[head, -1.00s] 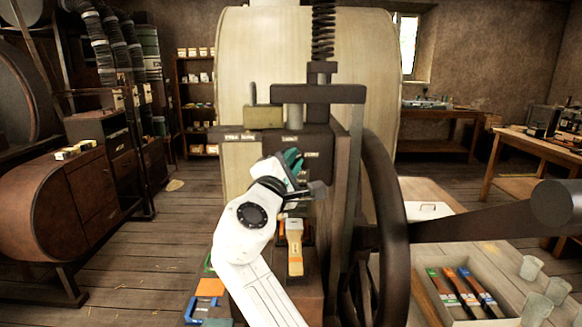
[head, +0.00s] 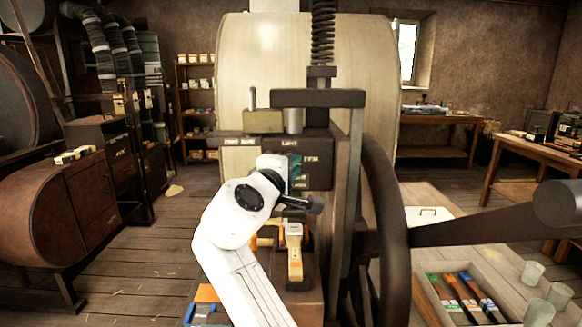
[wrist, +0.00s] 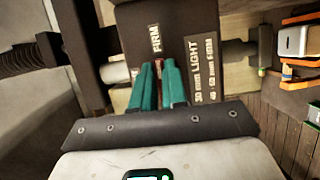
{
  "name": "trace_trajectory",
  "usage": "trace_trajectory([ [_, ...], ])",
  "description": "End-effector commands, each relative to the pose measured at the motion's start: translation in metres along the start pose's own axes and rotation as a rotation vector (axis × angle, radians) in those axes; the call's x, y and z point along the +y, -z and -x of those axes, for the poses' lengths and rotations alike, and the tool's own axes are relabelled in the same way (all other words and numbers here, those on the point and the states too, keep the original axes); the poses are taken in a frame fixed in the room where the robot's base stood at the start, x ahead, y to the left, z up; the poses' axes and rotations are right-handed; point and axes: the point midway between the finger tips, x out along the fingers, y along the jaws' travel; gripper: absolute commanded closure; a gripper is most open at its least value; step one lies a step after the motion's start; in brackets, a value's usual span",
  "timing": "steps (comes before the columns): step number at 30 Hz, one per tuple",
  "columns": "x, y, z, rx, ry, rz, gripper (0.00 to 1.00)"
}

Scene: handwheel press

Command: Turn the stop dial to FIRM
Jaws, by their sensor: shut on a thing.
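The dark press head (head: 319,172) carries small pale labels. A LIGHT label (head: 290,141) sits at its top and a FIRM label (head: 311,159) at the right. My gripper (head: 295,167) is at the front face of the press head, just left of the FIRM label. In the wrist view its teal fingers (wrist: 160,84) are close together, with a thin reddish piece between their tips. The stop dial is mostly hidden by the fingers, so its pointing cannot be read. The FIRM label (wrist: 155,39) also shows just beyond the fingertips, and a text plate (wrist: 203,69) beside them.
The large handwheel (head: 383,230) stands right of the press head, with a thick dark bar reaching right. A tray (head: 425,290) and pale cups stand at the lower right.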

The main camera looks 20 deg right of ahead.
Motion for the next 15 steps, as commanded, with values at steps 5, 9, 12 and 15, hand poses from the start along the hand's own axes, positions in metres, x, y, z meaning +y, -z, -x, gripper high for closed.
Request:
trace_trajectory([
  [5, -0.0028, -0.0011, -0.0007, -0.004, 0.006, -0.002, 1.00],
  [9, -0.0029, -0.0012, -0.0008, -0.004, 0.006, -0.002, 0.84],
  [12, -0.0024, -0.0010, -0.0007, -0.003, 0.005, -0.001, 0.75],
  [15, -0.0018, -0.0008, -0.0006, -0.002, 0.004, -0.001, 0.65],
])
